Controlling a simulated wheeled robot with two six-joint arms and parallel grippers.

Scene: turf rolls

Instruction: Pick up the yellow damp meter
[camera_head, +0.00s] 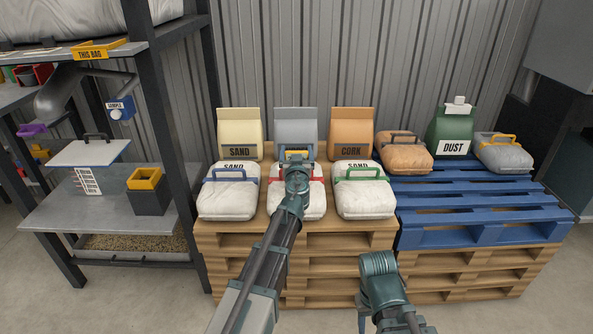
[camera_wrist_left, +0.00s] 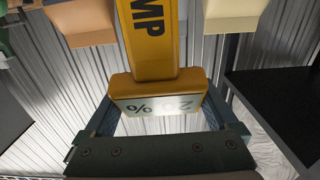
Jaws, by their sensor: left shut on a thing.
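The yellow damp meter (camera_wrist_left: 158,88) fills the middle of the left wrist view, with the letters "MP" on its body and a pale display with a percent sign. It sits between the fingers of my left gripper (camera_wrist_left: 165,105), which is shut on it. In the head view a small yellow part of the meter (camera_head: 297,153) shows at the tip of my left gripper (camera_head: 297,165). The gripper is over the middle white bag with a red handle (camera_head: 312,200), in front of the grey bag. Only a joint of my right arm shows; its gripper is out of sight.
White sand bags with blue (camera_head: 227,200) and green (camera_head: 364,198) handles flank the middle one on a wooden pallet stack (camera_head: 345,238). Upright paper bags stand behind. A blue pallet (camera_head: 475,205) with mostly bare slats lies right. A metal shelf (camera_head: 110,215) stands left.

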